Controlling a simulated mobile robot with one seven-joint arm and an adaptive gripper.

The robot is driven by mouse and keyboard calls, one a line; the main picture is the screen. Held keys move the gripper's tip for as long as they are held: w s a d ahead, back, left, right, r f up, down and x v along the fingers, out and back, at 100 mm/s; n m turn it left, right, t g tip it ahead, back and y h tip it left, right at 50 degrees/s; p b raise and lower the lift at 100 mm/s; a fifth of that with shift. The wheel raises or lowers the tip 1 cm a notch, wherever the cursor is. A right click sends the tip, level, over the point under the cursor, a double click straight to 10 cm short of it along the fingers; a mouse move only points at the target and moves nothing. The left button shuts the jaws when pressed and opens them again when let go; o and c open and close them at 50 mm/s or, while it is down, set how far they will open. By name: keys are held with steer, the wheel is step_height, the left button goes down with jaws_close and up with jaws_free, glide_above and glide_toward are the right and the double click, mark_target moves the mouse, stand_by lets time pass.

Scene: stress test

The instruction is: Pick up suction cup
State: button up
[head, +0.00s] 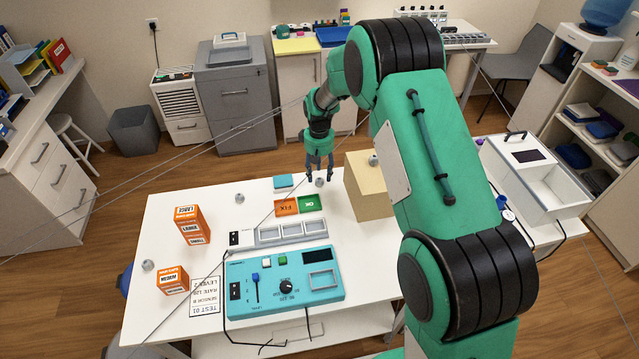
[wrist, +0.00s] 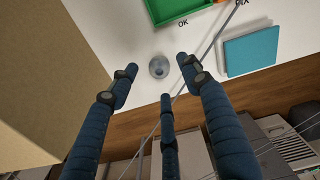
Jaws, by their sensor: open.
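A small grey round piece, which looks like a suction cup (head: 319,182), sits on the white table near its far edge. In the wrist view this suction cup (wrist: 158,67) shows between the fingertips, standing on the bare tabletop. My gripper (head: 320,174) is open, with its blue fingers pointing down at the cup. In the wrist view my gripper (wrist: 160,74) has its fingers spread around the cup, with nothing held. I cannot tell how far the tips are above the table. Similar grey pieces lie on the table at the left (head: 239,197) and far left (head: 148,265).
A cardboard box (head: 366,196) stands close right of my gripper, with another grey piece (head: 373,160) on top. A teal block (head: 283,182), orange tray (head: 286,207) and green tray (head: 311,202) lie nearby. A teal control panel (head: 285,278) and orange boxes (head: 191,224) are nearer.

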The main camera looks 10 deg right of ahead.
mark_target(319, 179)
steer(key=shift+w+f+b, duration=0.1)
steer(key=shift+f+b, duration=0.3)
steer(key=shift+f, duration=1.4)
steer(key=c, duration=0.9)
